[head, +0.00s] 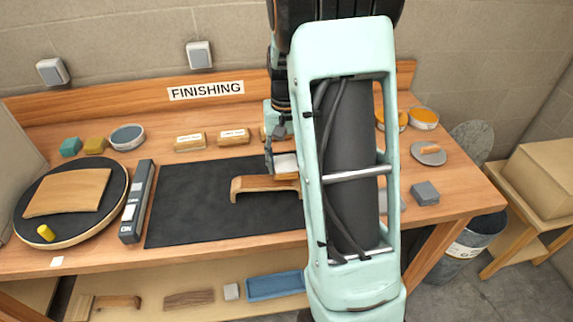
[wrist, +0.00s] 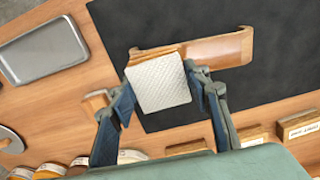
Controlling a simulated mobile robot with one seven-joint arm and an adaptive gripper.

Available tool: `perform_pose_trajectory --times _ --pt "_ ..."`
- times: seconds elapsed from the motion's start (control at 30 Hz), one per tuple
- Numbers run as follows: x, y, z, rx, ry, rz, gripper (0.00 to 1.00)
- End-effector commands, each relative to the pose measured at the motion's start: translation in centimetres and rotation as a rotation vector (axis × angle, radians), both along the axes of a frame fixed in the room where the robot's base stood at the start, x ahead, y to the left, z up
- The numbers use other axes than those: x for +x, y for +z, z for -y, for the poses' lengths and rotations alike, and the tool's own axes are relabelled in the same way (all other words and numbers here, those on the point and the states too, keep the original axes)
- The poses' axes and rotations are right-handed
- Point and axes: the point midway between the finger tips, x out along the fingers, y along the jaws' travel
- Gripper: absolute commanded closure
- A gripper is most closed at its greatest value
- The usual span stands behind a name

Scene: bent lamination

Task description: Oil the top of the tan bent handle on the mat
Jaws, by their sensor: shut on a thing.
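The tan bent handle (head: 258,184) lies on the black mat (head: 195,205), its bent left end towards the mat's middle. It also shows in the wrist view (wrist: 222,50), where its right stretch looks darker and smoother than the grainy left part. My gripper (head: 279,162) is shut on a white textured pad (wrist: 160,82), seen between the fingers (wrist: 162,92) in the wrist view. The pad is over the handle's other end and hides part of it. I cannot tell whether pad and handle touch. My arm hides the mat's right side in the head view.
Labelled blocks (head: 234,137) stand behind the mat. A grey tray (wrist: 42,50) and a grey block (head: 424,193) are to the right.

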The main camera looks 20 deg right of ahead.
Motion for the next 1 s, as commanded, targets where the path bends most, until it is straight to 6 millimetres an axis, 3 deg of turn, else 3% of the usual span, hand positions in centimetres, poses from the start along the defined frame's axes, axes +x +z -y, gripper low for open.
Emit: perform_pose_trajectory --times 0.43,1.0 --pt "0.2 4.3 -0.1 -0.001 0.002 0.002 0.75" --pt "0.2 4.4 -0.1 0.000 0.002 0.001 0.75"
